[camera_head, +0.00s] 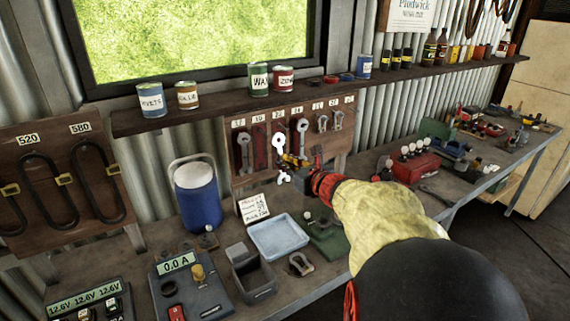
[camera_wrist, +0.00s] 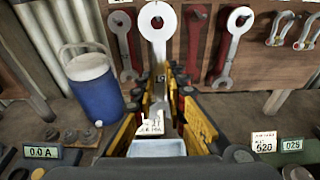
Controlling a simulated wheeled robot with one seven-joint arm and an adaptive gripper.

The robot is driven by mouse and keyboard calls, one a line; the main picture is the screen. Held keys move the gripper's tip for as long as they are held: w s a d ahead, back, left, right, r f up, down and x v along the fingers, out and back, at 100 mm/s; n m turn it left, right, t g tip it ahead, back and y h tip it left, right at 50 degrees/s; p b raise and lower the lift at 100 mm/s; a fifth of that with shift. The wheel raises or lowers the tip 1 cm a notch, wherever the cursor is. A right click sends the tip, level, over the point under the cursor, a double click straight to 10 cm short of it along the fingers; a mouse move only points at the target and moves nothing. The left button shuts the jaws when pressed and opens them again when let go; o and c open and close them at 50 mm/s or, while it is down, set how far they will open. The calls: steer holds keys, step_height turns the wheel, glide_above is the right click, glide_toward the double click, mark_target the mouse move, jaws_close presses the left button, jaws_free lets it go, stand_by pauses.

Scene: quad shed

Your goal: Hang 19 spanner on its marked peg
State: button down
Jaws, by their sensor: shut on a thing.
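A bright spanner (camera_head: 279,146) stands upright in my gripper (camera_head: 290,168), its ring end up, in front of the wooden peg board (camera_head: 242,184). In the wrist view the spanner (camera_wrist: 157,28) rises between the yellow fingers of my gripper (camera_wrist: 163,88), which are shut on it. The board has a row of small number tags, too small to read surely. A red spanner shape (camera_wrist: 195,42) shows bare just right of the held spanner. I cannot tell whether the spanner touches the board.
Other spanners hang left (camera_head: 243,150) and right (camera_head: 300,133), with shackles (camera_head: 337,120) farther right. A shelf (camera_head: 215,107) with tins runs above. Below are a blue cooler (camera_head: 197,195), a pale blue tray (camera_head: 278,238), a grey bin (camera_head: 252,277) and a note card (camera_head: 253,208).

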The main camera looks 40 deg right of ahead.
steer(key=b+x, duration=0.1)
steer(key=x, duration=0.8)
steer(key=shift+w, duration=0.25)
stand_by(0.8)
steer(key=shift+d, duration=0.1)
stand_by(0.7)
steer(key=c, duration=1.7)
jaws_free()
steer(key=shift+s, duration=0.1)
steer(key=v, duration=1.1)
steer(key=shift+s, duration=0.35)
